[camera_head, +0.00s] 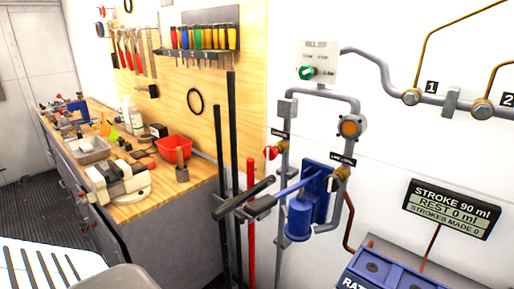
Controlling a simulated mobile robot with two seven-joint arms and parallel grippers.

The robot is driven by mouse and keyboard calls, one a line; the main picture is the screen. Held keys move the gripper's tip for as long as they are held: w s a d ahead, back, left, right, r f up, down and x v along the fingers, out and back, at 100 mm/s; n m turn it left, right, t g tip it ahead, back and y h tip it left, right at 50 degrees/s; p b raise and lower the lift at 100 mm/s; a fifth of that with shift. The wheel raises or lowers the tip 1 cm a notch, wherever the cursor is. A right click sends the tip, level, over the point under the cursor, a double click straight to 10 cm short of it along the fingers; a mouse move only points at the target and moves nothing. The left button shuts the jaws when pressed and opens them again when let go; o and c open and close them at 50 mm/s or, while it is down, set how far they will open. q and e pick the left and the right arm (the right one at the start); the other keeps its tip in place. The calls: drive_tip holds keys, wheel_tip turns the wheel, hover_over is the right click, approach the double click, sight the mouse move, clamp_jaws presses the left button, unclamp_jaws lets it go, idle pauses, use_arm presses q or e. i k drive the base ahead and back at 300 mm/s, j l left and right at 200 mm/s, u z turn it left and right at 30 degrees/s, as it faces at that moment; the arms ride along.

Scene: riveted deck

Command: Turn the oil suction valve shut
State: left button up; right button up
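Two small valves sit on grey pipes on the white wall. One has a red knob (270,153) and stands left of the blue hand pump (299,218), under a small black tag (281,134). The other is a brass fitting (343,172) right of the pump, under another black tag (343,160). The tags are too small to read, so I cannot tell which is the oil suction valve, nor whether either is open or shut. The pump's lever ends in a dark grip (243,198) at left.
A workbench (150,205) with a vise, red bin (174,150) and tools stands at left. Dark bars (231,130) and a red bar (251,220) stand upright beside the pump. A stroke display (451,208) is at right, above a blue box (375,272).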

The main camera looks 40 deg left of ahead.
sight(271, 153)
drive_tip(key=k+j, duration=0.1)
drive_tip(key=j, duration=0.5)
drive_tip(key=k+j, duration=0.1)
drive_tip(key=j, duration=0.45)
drive_tip(key=k+j, duration=0.1)
drive_tip(key=j, duration=0.5)
